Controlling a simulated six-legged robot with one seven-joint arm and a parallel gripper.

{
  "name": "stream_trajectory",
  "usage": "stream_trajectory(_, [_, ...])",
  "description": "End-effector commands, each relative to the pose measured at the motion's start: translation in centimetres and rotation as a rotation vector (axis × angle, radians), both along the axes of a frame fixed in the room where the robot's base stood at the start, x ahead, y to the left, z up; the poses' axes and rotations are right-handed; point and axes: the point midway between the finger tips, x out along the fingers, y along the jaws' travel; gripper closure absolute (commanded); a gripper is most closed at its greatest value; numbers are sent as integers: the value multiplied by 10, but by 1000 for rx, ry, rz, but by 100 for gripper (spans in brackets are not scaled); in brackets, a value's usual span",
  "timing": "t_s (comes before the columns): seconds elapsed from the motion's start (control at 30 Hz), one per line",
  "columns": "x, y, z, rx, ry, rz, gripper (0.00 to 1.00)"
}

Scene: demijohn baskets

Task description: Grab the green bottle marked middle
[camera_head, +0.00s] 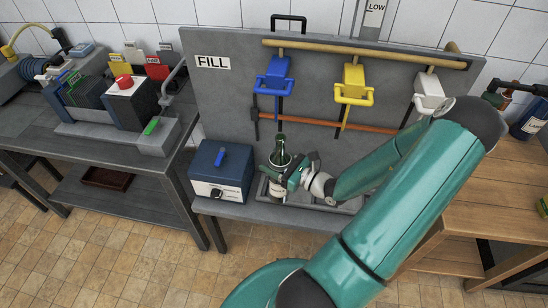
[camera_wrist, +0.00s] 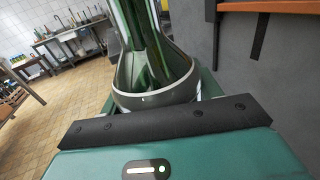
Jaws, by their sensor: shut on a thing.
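A green glass bottle (camera_head: 280,150) stands upright at the filling station, its neck and shoulder showing in the head view. A pale band or label shows on its lower body; any writing on it is too small to read. My gripper (camera_head: 284,178) is shut on the bottle, coming in from the right. In the wrist view the green bottle (camera_wrist: 150,45) rises between the jaws with a grey ring around it. The bottle's base is partly hidden by my gripper, so I cannot tell whether it touches the tray.
A grey panel marked FILL (camera_head: 212,62) stands behind, with blue (camera_head: 275,75), yellow (camera_head: 353,85) and white (camera_head: 428,92) hanging handles. A blue box (camera_head: 222,170) stands close left of the bottle. A dark workbench (camera_head: 95,145) is at left and a wooden one (camera_head: 505,190) at right.

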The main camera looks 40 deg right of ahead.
Motion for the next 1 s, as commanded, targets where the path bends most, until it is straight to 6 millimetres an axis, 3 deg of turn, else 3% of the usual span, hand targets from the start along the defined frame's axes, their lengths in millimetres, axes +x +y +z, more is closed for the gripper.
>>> stream_trajectory(0.5, [-28,20,17,-1,-4,1,100])
stream_trajectory(1.0, [-36,25,21,0,-4,0,100])
